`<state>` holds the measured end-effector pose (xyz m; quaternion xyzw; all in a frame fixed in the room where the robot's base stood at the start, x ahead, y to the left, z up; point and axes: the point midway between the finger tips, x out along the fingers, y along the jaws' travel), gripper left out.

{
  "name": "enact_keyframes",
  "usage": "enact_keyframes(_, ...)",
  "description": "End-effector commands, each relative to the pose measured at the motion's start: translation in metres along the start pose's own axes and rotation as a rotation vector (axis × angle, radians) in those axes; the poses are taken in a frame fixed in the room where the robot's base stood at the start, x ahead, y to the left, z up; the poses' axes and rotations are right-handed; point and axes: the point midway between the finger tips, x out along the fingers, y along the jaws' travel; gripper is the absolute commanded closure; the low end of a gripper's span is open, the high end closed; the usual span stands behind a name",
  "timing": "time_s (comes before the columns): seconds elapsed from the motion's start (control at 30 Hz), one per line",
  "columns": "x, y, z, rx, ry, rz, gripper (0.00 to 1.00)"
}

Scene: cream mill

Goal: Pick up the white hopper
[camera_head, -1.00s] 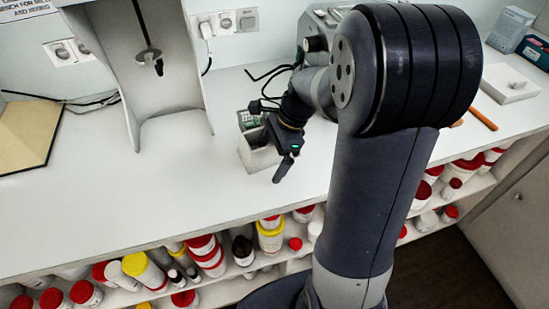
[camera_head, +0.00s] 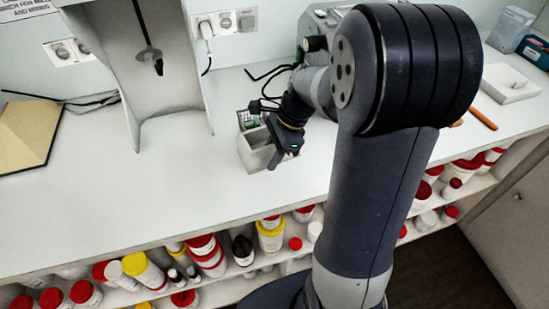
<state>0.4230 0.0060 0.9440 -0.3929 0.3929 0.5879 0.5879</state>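The white hopper (camera_head: 253,157) appears as a small off-white, box-like piece on the counter, left of the arm's end. My gripper (camera_head: 277,157) is at its right side, with the dark fingers overlapping its right edge in this view. The fingers look close to or touching the hopper, but their gap is hidden. I cannot tell whether they hold it. The hopper's right side is partly hidden behind the fingers.
A small device with a green panel (camera_head: 249,121) is just behind the hopper. A tall grey-white stand (camera_head: 160,80) is at the left. Shelves with several red- and yellow-lidded jars (camera_head: 270,234) run below. The counter (camera_head: 130,195) is clear in front.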

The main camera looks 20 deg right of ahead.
Motion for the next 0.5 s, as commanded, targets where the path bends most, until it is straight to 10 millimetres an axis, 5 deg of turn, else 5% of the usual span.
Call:
enact_keyframes(0.33,0.0000,0.0000,0.0000,0.000,0.000,0.000,0.99)
enact_keyframes(0.5,0.0001,0.0000,0.0000,0.000,0.000,0.000,1.00)
